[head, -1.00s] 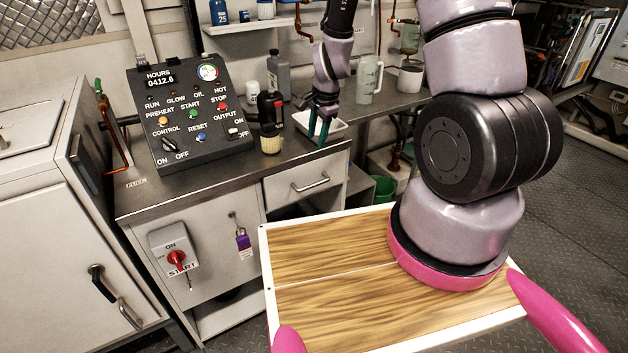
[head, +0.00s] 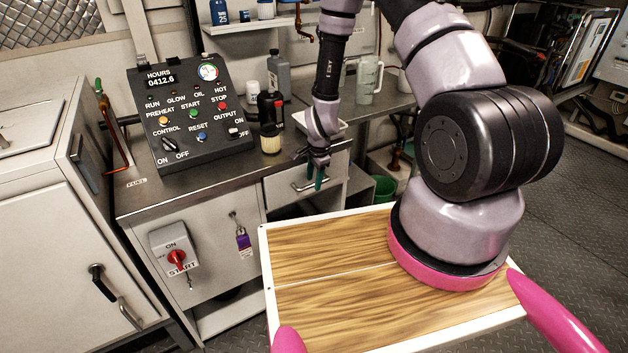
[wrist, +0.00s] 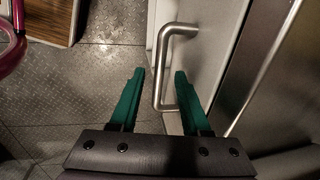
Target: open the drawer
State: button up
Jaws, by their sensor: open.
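The drawer (head: 283,190) is a grey front under the steel worktop in the head view, and it looks shut. Its bar handle (head: 303,188) is partly hidden by my gripper (head: 317,177). In the wrist view the silver handle (wrist: 163,75) stands out from the pale drawer front (wrist: 202,62). My gripper (wrist: 159,98) is open, with green fingers apart. The near end of the handle lies between the two fingers; the right finger is on the drawer-front side. I cannot tell whether either finger touches the handle.
A control panel (head: 190,115) and a dark bottle (head: 271,115) stand on the worktop (head: 180,185) above. A red rotary switch (head: 177,259) and a purple padlock (head: 243,240) are on the cabinet front. A green bucket (head: 384,188) stands to the right.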

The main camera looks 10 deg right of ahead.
jog(key=shift+f, duration=0.3)
grip_shut()
jog(key=shift+w, duration=0.1)
dwell(1.2)
